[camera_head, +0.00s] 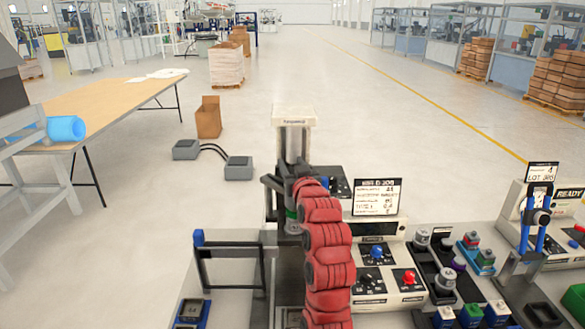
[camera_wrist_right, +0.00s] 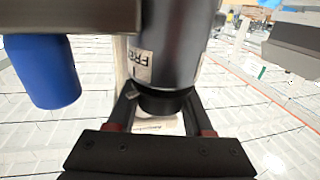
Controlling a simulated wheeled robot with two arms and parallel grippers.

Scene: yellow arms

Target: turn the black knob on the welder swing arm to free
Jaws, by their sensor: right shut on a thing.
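The black knob (camera_wrist_right: 165,100) sits at the lower end of a dark grey cylindrical housing (camera_wrist_right: 178,40) in the right wrist view. A white label (camera_wrist_right: 140,66) with partly readable letters, like "FRE", is on the housing. My right gripper (camera_wrist_right: 160,108) is shut on the knob, one finger on each side. In the head view, my red right arm reaches up to the welder post, and the knob is hidden there. A blue grip (camera_wrist_right: 42,72) hangs at left in the wrist view. My left gripper is not in view.
The white-topped post (camera_head: 294,130) stands behind my arm. A black frame with a blue cap (camera_head: 198,238) is at left. A control panel (camera_head: 378,255) with blue and red knobs, a sign (camera_head: 377,197) and several small fixtures crowd the right.

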